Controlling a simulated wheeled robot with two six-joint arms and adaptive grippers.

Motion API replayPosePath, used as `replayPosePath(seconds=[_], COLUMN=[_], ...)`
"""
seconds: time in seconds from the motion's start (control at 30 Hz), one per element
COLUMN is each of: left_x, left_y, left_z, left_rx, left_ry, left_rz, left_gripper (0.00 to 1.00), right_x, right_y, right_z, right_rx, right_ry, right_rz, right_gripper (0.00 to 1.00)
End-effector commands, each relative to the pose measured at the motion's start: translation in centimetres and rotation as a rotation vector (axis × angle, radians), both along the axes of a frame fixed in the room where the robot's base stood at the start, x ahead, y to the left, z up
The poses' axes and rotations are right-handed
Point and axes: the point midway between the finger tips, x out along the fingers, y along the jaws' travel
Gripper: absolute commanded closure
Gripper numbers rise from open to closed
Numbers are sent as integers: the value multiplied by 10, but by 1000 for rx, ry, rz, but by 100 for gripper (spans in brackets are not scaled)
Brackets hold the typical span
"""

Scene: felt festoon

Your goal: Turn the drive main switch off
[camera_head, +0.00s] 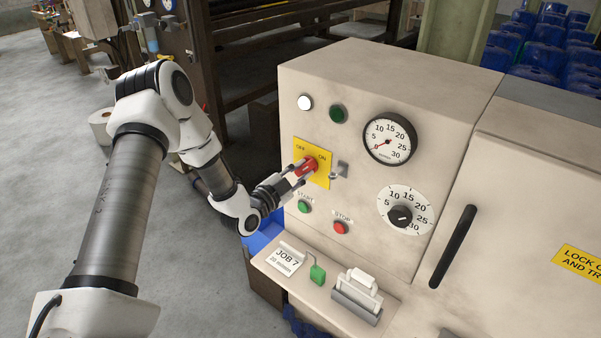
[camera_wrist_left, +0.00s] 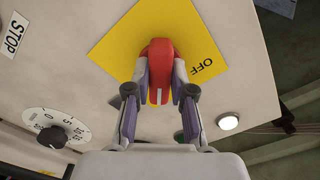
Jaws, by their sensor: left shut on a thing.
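The drive main switch is a red handle (camera_head: 305,167) on a yellow plate (camera_head: 322,178) marked OFF and ON, on the front of a beige cabinet. My left gripper (camera_head: 293,178) comes in from the left and is shut on the red handle. In the left wrist view the red handle (camera_wrist_left: 160,62) stands between the two fingers of the left gripper (camera_wrist_left: 160,92). OFF shows on the yellow plate (camera_wrist_left: 185,28) there; ON is hidden. In the head view the handle covers part of the plate between the two words. My right gripper is not in view.
Below are a green START button (camera_head: 304,206) and a red STOP button (camera_head: 340,228). A gauge (camera_head: 389,139) and a dial (camera_head: 401,215) are to the right.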

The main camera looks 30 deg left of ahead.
Motion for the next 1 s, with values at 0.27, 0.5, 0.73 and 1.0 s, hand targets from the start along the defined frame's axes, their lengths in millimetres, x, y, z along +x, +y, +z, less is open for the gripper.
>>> replayPosePath(seconds=[0.27,0.5,0.73,1.0], left_x=[0,0,1,0], left_y=[0,0,-1,-1], left_z=[-2,-2,-2,-2], left_rx=[-180,-402,-620,-876], left_ry=[11,27,43,63], left_rz=[0,-1,-1,0], left_gripper=[100,100,100,100], right_x=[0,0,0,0], right_y=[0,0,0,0], right_z=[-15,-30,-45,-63], right_rx=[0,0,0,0], right_ry=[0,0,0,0], right_rz=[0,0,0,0], right_gripper=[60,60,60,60])
